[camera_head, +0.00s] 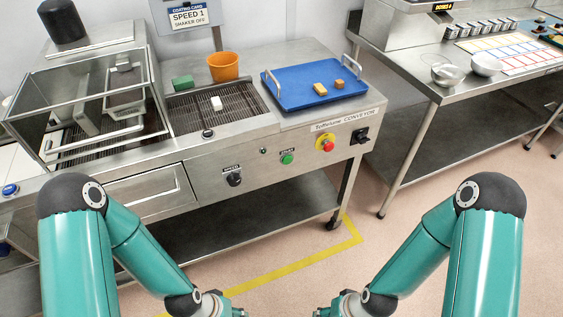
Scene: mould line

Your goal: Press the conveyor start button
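The conveyor start button is a green round button (287,159) on the front panel of the steel conveyor machine (220,150). To its right is a red button on a yellow surround (326,144), and to its left a black knob (234,179). My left arm (120,240) comes in from the left and my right arm (440,240) from the right. Both arms reach down to the bottom edge of the picture, well below and apart from the button. The grippers themselves lie out of the frame, so their state is hidden.
A white piece (217,103) lies on the mesh belt (240,97). A second steel table (452,92) stands right. Floor before the panel is clear.

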